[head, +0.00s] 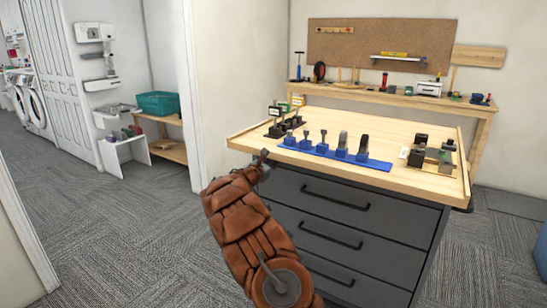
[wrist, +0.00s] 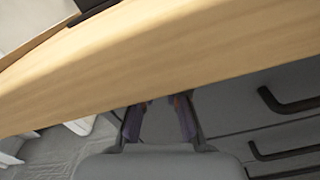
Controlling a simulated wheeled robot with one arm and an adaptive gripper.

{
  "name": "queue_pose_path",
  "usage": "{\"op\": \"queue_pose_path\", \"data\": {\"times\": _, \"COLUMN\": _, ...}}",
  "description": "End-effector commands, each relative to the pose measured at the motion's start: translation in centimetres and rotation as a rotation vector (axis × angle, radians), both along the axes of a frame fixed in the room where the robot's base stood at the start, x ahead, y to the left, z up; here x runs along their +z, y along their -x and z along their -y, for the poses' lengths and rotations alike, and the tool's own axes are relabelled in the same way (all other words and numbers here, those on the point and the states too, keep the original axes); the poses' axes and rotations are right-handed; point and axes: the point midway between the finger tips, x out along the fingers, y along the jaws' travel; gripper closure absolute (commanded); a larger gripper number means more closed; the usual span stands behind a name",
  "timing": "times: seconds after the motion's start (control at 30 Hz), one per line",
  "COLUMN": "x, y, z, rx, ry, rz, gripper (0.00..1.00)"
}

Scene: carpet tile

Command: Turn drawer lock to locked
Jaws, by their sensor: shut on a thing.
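The dark grey drawer cabinet (head: 318,212) stands under a light wood top, with black bar handles on its drawers. My gripper (head: 263,157) is at the cabinet's upper left front corner, just by the edge of the wood top. In the wrist view my gripper's two fingers (wrist: 160,118) reach in under the wood top (wrist: 160,65) against the dark drawer front (wrist: 230,120). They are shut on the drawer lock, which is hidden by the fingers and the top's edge. I cannot tell which way the lock is turned.
A blue holder (head: 335,155) with several upright tools stands on the top, with dark blocks (head: 432,155) at its right. Drawer handles (wrist: 285,103) stick out to the right. A workbench (head: 400,97) is behind. Carpet to the left is clear.

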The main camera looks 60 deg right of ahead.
Motion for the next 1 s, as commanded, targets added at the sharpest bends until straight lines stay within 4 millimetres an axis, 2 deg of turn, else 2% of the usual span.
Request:
{"op": "queue_pose_path", "data": {"times": 0.2, "x": 0.11, "y": 0.0, "z": -0.03, "rx": 0.0, "ry": 0.004, "rz": -0.164, "gripper": 1.0}}
{"op": "queue_pose_path", "data": {"times": 0.43, "x": 0.05, "y": -0.02, "z": -0.04, "rx": -0.001, "ry": 0.011, "rz": -0.279, "gripper": 1.0}}
{"op": "queue_pose_path", "data": {"times": 1.0, "x": -0.15, "y": -0.01, "z": -0.03, "rx": 0.0, "ry": 0.013, "rz": -0.343, "gripper": 1.0}}
